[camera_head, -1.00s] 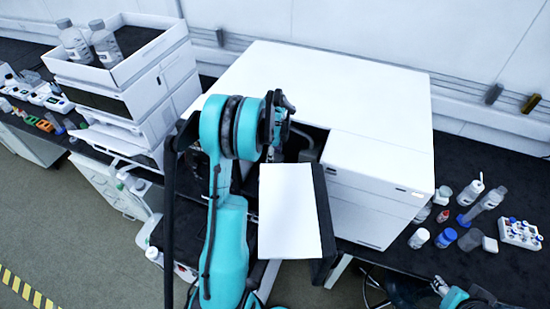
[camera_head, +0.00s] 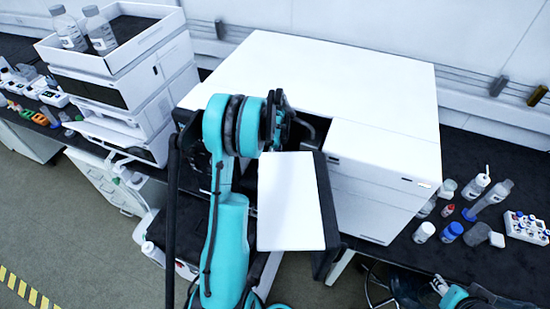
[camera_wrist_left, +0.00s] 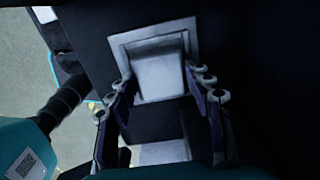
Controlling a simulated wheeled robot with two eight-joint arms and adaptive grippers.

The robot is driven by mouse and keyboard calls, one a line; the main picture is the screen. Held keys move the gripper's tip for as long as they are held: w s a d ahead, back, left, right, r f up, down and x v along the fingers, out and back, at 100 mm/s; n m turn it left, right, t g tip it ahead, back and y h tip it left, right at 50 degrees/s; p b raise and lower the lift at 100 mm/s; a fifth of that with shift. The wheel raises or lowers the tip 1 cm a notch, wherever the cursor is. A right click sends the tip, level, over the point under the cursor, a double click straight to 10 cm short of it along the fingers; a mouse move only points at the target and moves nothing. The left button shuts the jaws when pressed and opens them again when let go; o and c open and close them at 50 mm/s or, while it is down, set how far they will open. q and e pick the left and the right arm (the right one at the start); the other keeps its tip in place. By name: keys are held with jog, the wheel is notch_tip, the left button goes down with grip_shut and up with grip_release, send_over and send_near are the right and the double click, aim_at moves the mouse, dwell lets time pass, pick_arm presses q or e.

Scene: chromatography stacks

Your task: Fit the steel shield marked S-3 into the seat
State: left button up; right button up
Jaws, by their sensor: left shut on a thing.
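In the left wrist view, a pale steel block-like piece (camera_wrist_left: 160,76), which looks like the shield, lies between the fingers of my left gripper (camera_wrist_left: 163,95). The gripper is shut on it. A square grey frame (camera_wrist_left: 125,46), which looks like the seat, surrounds the piece's far end. I cannot tell how deep the piece sits in it, and no S-3 marking is legible. In the head view, my left gripper is at the dark opening of the white instrument (camera_head: 340,80), mostly hidden behind my teal arm. Part of my right gripper (camera_head: 440,287) shows at the bottom right; its jaws are unclear.
An open door with a white panel (camera_head: 290,200) stands right of my left arm. Bottles and vials, including a blue-capped one (camera_head: 451,232), and a white vial rack (camera_head: 527,228) stand on the dark bench at right. Stacked modules (camera_head: 130,85) stand at left.

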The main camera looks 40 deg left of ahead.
pick_arm(q)
jog(key=shift+f+b, duration=0.4)
jog(key=shift+b, duration=0.05)
dwell(0.4)
jog(key=o, duration=1.4)
jog(key=shift+r, duration=0.1)
notch_tip(320, 180, up, 12)
